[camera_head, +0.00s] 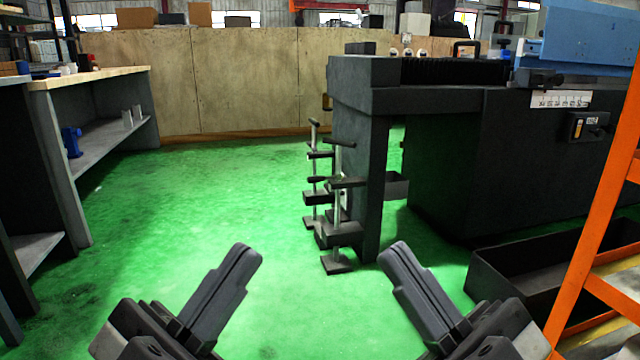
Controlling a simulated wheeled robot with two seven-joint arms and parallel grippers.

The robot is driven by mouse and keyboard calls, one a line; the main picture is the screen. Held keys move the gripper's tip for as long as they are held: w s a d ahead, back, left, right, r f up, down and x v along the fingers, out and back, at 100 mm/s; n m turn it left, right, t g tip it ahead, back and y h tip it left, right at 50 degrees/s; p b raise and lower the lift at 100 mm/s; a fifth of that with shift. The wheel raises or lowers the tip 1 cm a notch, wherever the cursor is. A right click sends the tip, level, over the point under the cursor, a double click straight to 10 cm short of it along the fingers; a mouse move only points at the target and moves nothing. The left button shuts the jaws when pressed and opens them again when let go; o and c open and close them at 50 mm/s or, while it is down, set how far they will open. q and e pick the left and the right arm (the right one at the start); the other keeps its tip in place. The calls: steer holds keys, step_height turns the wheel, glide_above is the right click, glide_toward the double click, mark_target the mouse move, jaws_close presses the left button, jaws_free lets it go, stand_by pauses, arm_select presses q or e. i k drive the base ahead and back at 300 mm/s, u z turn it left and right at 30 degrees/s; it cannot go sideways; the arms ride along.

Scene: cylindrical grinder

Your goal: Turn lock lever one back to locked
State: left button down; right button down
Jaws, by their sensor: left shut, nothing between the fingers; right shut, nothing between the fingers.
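The dark grey cylindrical grinder (350,100) stands right of centre. At its left end are two upright metal rods with black crosspieces and feet, a nearer one (337,205) and a farther one (313,172). They look like the lock levers; I cannot tell which is lever one or how either is turned. My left gripper (245,258) is shut and empty at the bottom, left of the rods and apart from them. My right gripper (395,256) is shut and empty at the bottom, in front of the grinder's near leg and apart from the rods.
The green floor (215,190) is clear between the left workbench (90,76) and the grinder. A plywood partition (240,80) closes the back. A dark open bin (500,290) and an orange ladder-like frame (600,190) stand at the right.

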mark_target(314, 179)
steer(key=u, duration=0.25)
steer(key=i, duration=2.5)
steer(key=z, duration=0.8)
steer(key=i, duration=0.5)
steer(key=z, duration=0.1)
